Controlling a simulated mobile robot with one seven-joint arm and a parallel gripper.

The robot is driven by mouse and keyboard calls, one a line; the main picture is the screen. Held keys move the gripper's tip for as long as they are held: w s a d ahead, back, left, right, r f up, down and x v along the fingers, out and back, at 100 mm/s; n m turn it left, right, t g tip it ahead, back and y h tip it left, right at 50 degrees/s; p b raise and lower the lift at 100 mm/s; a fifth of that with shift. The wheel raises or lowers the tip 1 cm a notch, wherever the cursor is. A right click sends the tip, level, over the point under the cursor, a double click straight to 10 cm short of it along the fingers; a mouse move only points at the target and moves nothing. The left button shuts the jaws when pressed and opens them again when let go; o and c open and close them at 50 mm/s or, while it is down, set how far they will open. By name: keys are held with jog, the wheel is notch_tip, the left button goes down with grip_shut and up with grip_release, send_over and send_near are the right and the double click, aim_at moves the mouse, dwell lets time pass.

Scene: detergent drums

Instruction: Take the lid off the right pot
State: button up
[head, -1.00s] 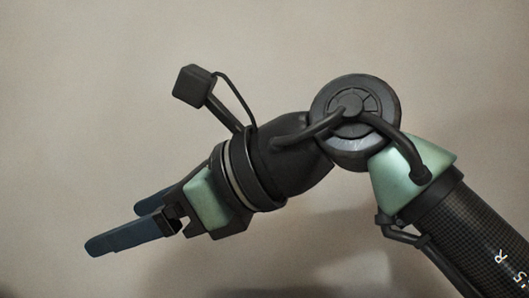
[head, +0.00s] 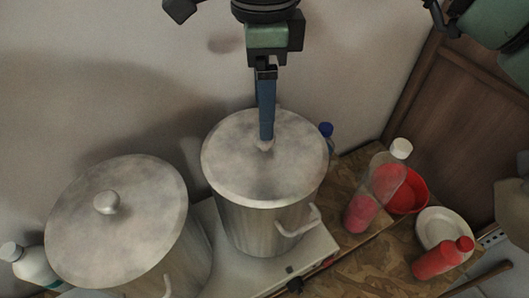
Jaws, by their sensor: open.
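The right pot (head: 257,230) is a tall grey metal pot standing upright on a white, stove-like base, with its round lid (head: 235,165) seated on top. The lid's small knob (head: 264,148) is mostly covered by my gripper (head: 266,138), which points down over it. The blue fingers are seen edge-on, one in front of the other. The jaws are open; whether the knob lies between the fingertips or just below them cannot be told. A left pot (head: 190,260) has its own lid (head: 120,235) with a round knob.
Right of the pot, a wooden top (head: 372,262) carries a clear bottle with red liquid (head: 362,212), a red bowl (head: 408,192), a white plate (head: 440,228) and a red bottle (head: 440,260). A blue-capped bottle (head: 327,130) stands behind the right pot. A white bottle (head: 35,265) stands far left.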

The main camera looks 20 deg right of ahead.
aim_at(265, 143)
jog(key=f+b, duration=0.1)
jog(key=f, duration=0.1)
jog(key=f+b, duration=0.2)
jog(key=f, duration=0.1)
jog(key=shift+w+d+f, duration=0.15)
jog(key=shift+w+f, duration=0.1)
jog(key=shift+f, duration=0.1)
jog(key=shift+r, duration=0.15)
grip_shut()
